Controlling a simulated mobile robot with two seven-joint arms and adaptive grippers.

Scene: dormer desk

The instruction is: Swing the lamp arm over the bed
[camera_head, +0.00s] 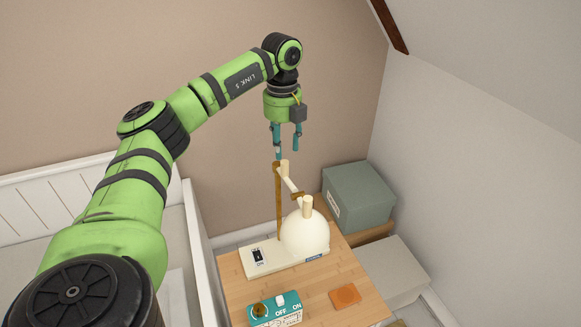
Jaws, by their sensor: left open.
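The desk lamp stands on the wooden table, with a cream base (262,259), a brown upright post (279,215), a short cream lamp arm (290,182) and a round cream shade (306,233). The lamp arm points to the right and toward me, away from the bed. The bed (190,222), with a white slatted headboard, is at the left, partly hidden by my left arm. My left gripper (286,153) is open with fingers pointing down, just above the top of the lamp post. Whether a finger touches the lamp is unclear. My right gripper is not in view.
On the wooden table (235,290) are a teal switch box (275,310) marked OFF and ON and an orange coaster (345,296). A grey-green box (358,198) stands behind at the right, and a pale box (395,270) beside the table. A wall and sloped ceiling bound the right.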

